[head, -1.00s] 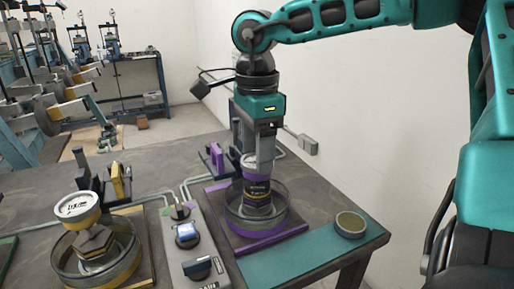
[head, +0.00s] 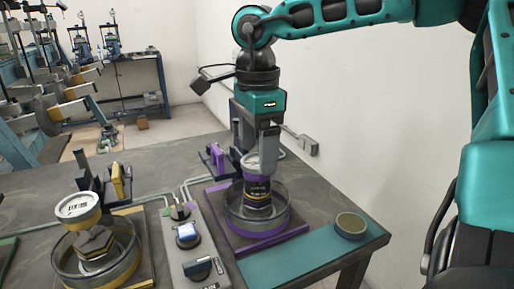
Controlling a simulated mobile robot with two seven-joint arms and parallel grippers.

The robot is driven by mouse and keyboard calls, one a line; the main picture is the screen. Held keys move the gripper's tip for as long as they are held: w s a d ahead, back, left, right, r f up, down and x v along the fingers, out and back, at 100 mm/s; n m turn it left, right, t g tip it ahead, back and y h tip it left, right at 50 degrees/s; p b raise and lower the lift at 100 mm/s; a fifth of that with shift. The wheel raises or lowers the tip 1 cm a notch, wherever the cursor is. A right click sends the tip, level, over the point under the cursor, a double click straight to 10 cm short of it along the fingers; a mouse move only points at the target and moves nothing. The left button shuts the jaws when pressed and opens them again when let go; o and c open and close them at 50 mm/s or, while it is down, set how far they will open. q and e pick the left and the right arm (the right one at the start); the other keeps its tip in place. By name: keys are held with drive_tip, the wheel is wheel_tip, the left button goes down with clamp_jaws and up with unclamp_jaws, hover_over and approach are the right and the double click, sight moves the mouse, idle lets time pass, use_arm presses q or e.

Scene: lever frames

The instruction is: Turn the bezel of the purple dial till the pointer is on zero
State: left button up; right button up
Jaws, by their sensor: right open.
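The purple dial (head: 251,160) stands on top of a dark stack with purple bands, inside a round purple-rimmed pan (head: 284,214) on the right of the table. Its face is pale and partly hidden by my right gripper; I cannot read the pointer. My right gripper (head: 267,174) points down over the right side of the dial and is open. I cannot tell whether a finger touches the bezel. My left gripper is not in view.
A yellow dial (head: 77,206) stands in a similar pan at the left. A grey control box (head: 186,250) with knobs lies between. A small round dish (head: 350,224) sits on a teal mat (head: 290,262) at the right. A white wall is close behind.

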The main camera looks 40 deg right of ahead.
sight(257, 161)
wheel_tip(257, 161, up, 12)
drive_tip(key=p, duration=0.1)
drive_tip(key=shift+r+p, duration=0.15)
drive_tip(key=shift+p, duration=0.25)
idle(0.4)
